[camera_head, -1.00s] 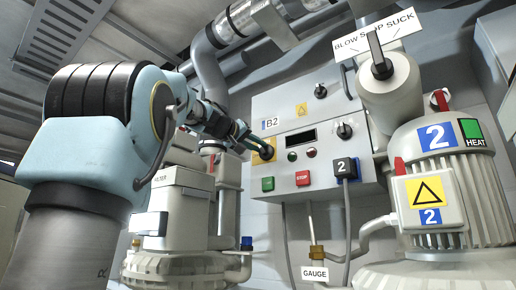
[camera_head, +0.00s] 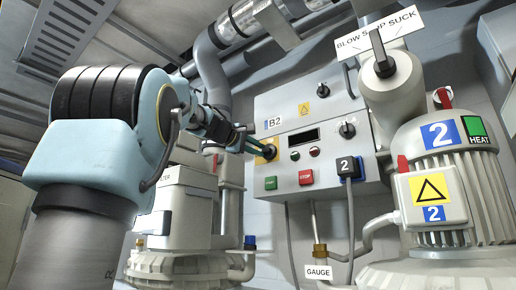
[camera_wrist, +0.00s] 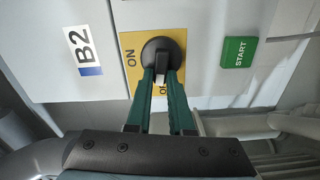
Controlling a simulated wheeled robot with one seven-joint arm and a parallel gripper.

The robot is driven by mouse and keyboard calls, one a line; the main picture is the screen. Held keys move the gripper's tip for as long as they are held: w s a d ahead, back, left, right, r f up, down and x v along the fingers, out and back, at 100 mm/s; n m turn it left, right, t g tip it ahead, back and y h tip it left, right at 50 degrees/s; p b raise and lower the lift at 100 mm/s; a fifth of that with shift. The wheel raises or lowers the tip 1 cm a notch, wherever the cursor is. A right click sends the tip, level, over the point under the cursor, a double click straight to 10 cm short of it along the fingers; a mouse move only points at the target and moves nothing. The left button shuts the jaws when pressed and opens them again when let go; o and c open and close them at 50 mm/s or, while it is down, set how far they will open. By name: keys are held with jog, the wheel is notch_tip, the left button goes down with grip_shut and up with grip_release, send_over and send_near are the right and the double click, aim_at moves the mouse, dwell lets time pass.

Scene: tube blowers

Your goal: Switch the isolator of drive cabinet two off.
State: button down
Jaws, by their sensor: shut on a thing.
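The drive cabinet marked B2 (camera_head: 343,101) is a grey box on the wall. Its isolator is a round black knob (camera_wrist: 152,49) on a yellow plate (camera_wrist: 131,41) marked ON, at the cabinet's lower left in the head view (camera_head: 259,158). My gripper (camera_wrist: 162,76) has its green fingers shut on the knob's raised black grip. In the wrist view the grip runs roughly up and down the picture. A second marking below the knob is partly hidden by my fingers. In the head view my fingers (camera_head: 252,146) reach the plate from the left and cover part of the knob.
A green START button (camera_head: 270,183) and a red STOP button (camera_head: 305,177) sit below the plate. Two other black knobs (camera_head: 347,130) are on the cabinet. A plug marked 2 (camera_head: 348,167) hangs at its lower edge. A blower marked 2 (camera_head: 470,190) stands to the right.

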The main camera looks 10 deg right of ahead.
jog(key=shift+f+n, duration=0.1)
jog(key=shift+n, duration=0.7)
jog(key=c, duration=0.8)
grip_release()
jog(key=shift+f, duration=0.1)
jog(key=b+v, duration=0.3)
jog(key=v, duration=0.8)
jog(key=shift+b, duration=0.4)
jog(key=shift+w+d, duration=0.1)
